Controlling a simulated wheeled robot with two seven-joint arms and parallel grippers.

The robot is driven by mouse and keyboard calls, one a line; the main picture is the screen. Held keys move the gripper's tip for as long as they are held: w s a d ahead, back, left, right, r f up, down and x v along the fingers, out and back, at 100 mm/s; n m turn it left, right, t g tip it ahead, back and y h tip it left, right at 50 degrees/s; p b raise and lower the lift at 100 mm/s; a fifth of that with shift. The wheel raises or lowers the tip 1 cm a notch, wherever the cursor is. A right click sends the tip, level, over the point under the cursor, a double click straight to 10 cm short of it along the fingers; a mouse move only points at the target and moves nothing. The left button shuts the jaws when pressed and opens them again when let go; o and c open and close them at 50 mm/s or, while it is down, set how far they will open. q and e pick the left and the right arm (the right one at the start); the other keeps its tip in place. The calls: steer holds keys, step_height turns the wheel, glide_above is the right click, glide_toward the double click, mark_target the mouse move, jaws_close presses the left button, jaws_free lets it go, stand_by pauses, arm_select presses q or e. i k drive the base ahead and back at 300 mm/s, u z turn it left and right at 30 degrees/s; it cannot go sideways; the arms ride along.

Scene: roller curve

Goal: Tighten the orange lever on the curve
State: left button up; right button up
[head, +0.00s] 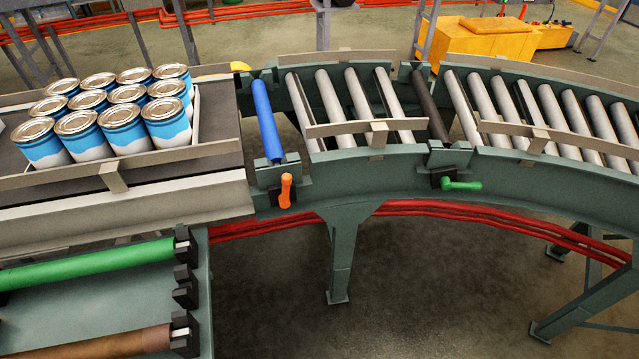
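The orange lever (286,190) sits on a dark block on the near side of the roller curve's green frame (350,184). It stands roughly upright, its rounded end at the top. It is just below the near end of a blue roller (266,121), which lies across the start of the curve. Farther right on the same frame, a green lever (461,185) lies roughly horizontal, pointing right. Neither of my grippers shows in the head view.
A tray of blue-and-white cans (122,131) stands on the belt left of the curve. Grey rollers (335,107) and a dark roller (431,106) continue right. At lower left, a rack holds a green roller (95,263) and a brown roller (100,344). Open floor (270,300) lies below the curve.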

mark_target(284, 198)
steer(key=z, duration=1.2)
steer(key=i, duration=1.5)
steer(key=u, duration=2.05)
